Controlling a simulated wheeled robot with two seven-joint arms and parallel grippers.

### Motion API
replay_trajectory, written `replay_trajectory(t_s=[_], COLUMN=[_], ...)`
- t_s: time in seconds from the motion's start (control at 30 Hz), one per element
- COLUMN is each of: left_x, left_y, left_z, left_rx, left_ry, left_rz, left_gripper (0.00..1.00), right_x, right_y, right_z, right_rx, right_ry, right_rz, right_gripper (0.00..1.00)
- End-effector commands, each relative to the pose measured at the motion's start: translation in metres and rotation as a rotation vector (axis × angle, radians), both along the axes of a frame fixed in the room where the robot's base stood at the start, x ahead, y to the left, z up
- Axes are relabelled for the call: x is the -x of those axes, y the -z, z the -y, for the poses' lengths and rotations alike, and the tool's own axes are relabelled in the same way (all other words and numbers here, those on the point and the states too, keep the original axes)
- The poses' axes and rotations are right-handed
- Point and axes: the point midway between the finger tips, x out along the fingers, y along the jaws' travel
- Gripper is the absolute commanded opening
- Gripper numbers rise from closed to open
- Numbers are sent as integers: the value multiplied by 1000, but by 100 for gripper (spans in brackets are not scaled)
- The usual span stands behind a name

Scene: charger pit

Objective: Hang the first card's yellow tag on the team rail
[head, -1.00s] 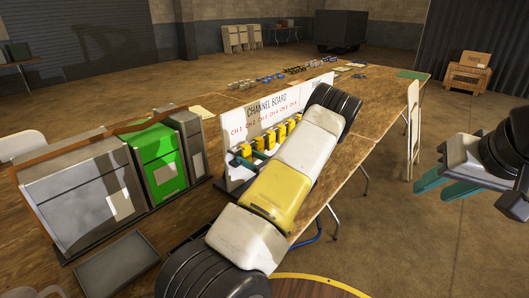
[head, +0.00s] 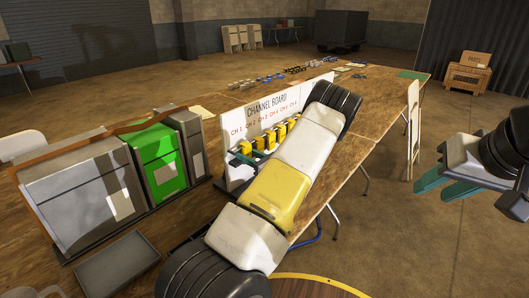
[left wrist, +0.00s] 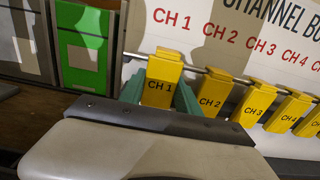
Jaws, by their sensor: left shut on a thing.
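My left gripper (left wrist: 160,92) is shut on the yellow CH 1 tag (left wrist: 160,75), with one teal finger on each side of it. The tag's top is at the metal rail (left wrist: 137,55) of the white channel board (left wrist: 190,25); I cannot tell whether it still hooks the rail. In the head view my left gripper (head: 250,160) is at the left end of the row of yellow tags (head: 282,133), partly hidden by my arm. My right gripper (head: 447,189) is open and empty, off to the right over the floor. I cannot make out the team rail.
Grey bins and a green bin (head: 160,155) stand left of the board, with a grey tray (head: 117,263) in front. Several small items (head: 270,77) lie on the table behind the board.

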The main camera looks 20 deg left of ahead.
Motion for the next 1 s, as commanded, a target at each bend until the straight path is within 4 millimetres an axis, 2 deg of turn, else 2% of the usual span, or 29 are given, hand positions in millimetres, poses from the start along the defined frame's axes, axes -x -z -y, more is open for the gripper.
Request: replay_trajectory(t_s=[0.2, 0.57, 1.0], left_x=[0, 0, 11], left_y=[-8, -9, -8], left_z=[0, 2, 34], left_rx=[-1, 0, 1], left_ry=[0, 0, 1], left_rz=[1, 0, 0], left_gripper=[4, 4, 4], right_x=[0, 0, 0], right_y=[0, 0, 0], right_z=[0, 0, 0], right_rx=[0, 0, 0], right_ry=[0, 0, 0], right_rz=[0, 0, 0], right_gripper=[36, 36, 36])
